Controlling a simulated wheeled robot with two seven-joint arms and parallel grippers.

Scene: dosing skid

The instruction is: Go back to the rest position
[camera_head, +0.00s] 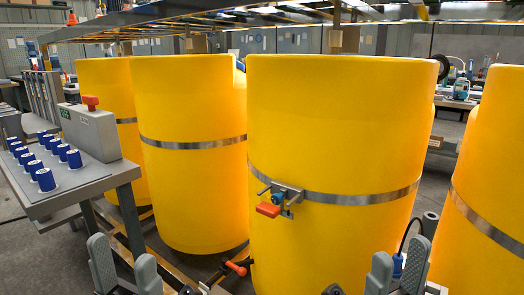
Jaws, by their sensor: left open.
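My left gripper (126,268) shows at the bottom left, its two grey fingers pointing up and standing apart. Nothing shows between them. My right gripper (397,272) shows at the bottom right, with its two grey fingers a little closer together. A blue piece (398,264) with a black cable shows between or just behind the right fingers. I cannot tell whether they grip it. Both grippers are in front of the yellow tanks, and the lower parts of both are cut off by the picture's edge.
Large yellow tanks (335,130) with metal bands fill the middle. A valve with an orange handle (268,210) sticks out from the front tank. At left, a grey bench (75,184) carries several blue-and-white cups (46,180) and a grey box (90,132). An orange-handled fitting (236,268) sits low between the tanks.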

